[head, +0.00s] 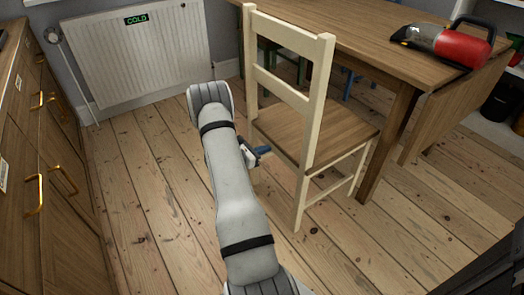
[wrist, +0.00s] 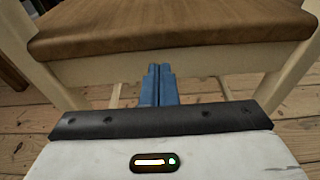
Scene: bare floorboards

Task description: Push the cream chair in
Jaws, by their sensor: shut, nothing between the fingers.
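The cream chair (head: 324,92) has a cream frame and a brown wooden seat (head: 315,128). It stands upright on the floor, its back toward me and its seat side toward the wooden table (head: 345,32). My gripper (head: 262,150) is at the near left side of the chair, low, just under seat height. In the wrist view my gripper (wrist: 159,75) has its blue fingers together, with nothing between them. The fingertips point at the cream rail (wrist: 190,66) below the seat edge. I cannot tell whether they touch it.
A red and grey handheld vacuum (head: 450,42) lies on the table. A white radiator (head: 140,50) is on the back wall. Wooden drawers (head: 40,150) with brass handles line the left. Bare floorboards (head: 150,190) are open between the drawers and my arm.

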